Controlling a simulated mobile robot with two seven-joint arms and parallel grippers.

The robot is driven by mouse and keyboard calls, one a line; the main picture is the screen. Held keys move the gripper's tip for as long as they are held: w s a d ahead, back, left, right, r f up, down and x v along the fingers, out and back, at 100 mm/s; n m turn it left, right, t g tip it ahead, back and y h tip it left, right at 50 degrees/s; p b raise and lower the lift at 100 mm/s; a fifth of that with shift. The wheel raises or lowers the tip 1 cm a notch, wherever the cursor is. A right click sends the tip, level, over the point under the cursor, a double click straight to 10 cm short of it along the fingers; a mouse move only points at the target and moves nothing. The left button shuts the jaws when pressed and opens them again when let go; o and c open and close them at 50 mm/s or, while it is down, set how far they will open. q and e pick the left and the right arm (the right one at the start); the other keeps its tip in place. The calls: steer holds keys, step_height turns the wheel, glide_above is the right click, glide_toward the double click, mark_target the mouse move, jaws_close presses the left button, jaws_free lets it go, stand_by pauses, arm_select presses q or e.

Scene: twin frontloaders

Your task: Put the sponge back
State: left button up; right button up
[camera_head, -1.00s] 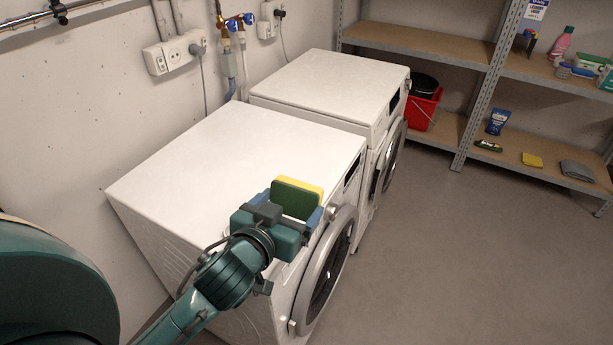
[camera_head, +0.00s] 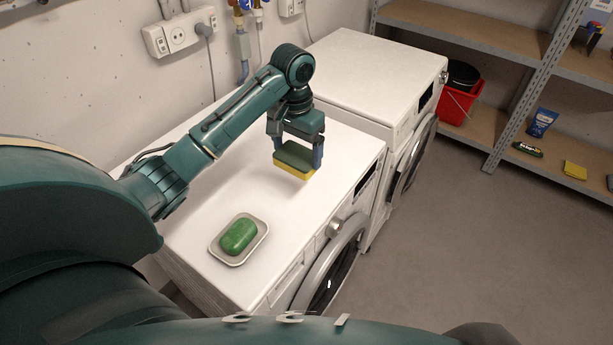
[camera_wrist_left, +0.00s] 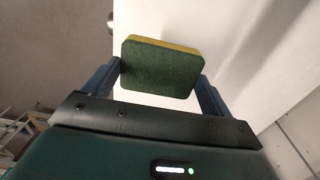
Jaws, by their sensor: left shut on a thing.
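My left gripper (camera_head: 297,150) is shut on a sponge (camera_head: 295,161) with a dark green side up and a yellow side down. It holds the sponge over the white top of the nearer washing machine (camera_head: 325,210); whether the sponge touches the top I cannot tell. In the left wrist view the sponge (camera_wrist_left: 160,68) sits between the two blue fingers. A soap dish (camera_head: 262,241) with a green bar of soap (camera_head: 238,237) stands on the same top, nearer to me. My right gripper is not in view.
A second white machine (camera_head: 365,75) stands behind the first. A red bucket (camera_head: 460,101) stands on the rack at the right. The lower shelf holds a blue pouch (camera_head: 542,122), a dark green item (camera_head: 528,149) and a yellow sponge (camera_head: 574,170). The floor at right is clear.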

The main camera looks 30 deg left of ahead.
arm_select(q)
steer(key=f, duration=0.5)
steer(key=shift+s+f, duration=0.25)
steer(key=shift+w+f, duration=0.1)
steer(key=shift+f, duration=1.9)
steer(key=o, duration=0.8)
steer(key=shift+r, duration=0.15)
step_height(320, 180, up, 12)
steer(key=shift+a+f, duration=0.1)
